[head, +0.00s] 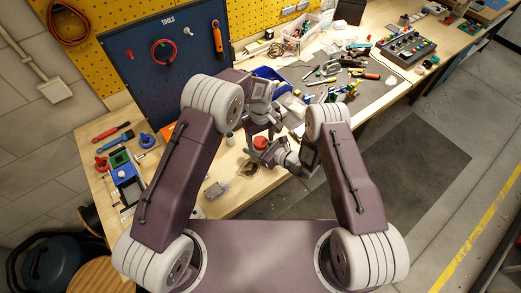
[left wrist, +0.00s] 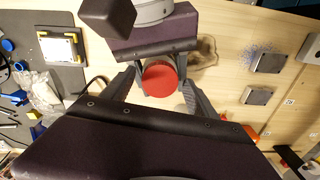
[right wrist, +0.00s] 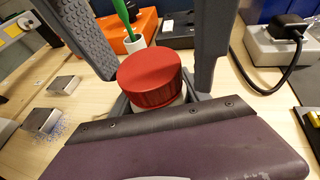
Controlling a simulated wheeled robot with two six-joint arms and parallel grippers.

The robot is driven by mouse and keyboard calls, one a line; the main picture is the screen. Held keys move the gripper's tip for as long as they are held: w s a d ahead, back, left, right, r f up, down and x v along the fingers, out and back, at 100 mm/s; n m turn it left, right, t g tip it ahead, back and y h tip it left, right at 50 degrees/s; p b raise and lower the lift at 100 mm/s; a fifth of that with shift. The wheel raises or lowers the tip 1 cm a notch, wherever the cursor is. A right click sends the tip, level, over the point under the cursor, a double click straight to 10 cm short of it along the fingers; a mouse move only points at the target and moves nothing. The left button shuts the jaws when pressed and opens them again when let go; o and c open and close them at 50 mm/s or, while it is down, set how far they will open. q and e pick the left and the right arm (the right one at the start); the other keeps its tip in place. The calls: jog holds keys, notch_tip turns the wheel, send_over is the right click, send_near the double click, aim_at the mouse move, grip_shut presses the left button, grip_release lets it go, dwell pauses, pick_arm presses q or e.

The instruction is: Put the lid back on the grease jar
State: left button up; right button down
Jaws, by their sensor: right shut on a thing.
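The red lid (head: 261,143) sits on top of the grease jar; it also shows from above in the left wrist view (left wrist: 160,78) and from the side in the right wrist view (right wrist: 149,77). Only a little of the pale jar (right wrist: 170,108) shows under the lid. My right gripper (right wrist: 160,103) is shut on the jar below the lid. My left gripper (left wrist: 160,95) is above the jar, its fingers spread on both sides of the lid with gaps. It holds nothing. Whether the lid is screwed tight cannot be told.
Small metal blocks (right wrist: 42,121) lie on the wooden bench near a speckled blue patch. A white cup (right wrist: 134,44) with a green handle in it stands behind the jar. Tools on a grey mat (head: 375,92) lie to the right. The blue tool panel (head: 130,80) rises behind.

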pick_arm(q)
jog(key=shift+r, duration=2.3)
jog(key=o, duration=0.5)
jog(key=shift+o, duration=0.2)
pick_arm(e)
jog(key=shift+c, duration=2.2)
grip_release()
pick_arm(q)
notch_tip(320, 180, up, 12)
jog(key=shift+f, duration=0.1)
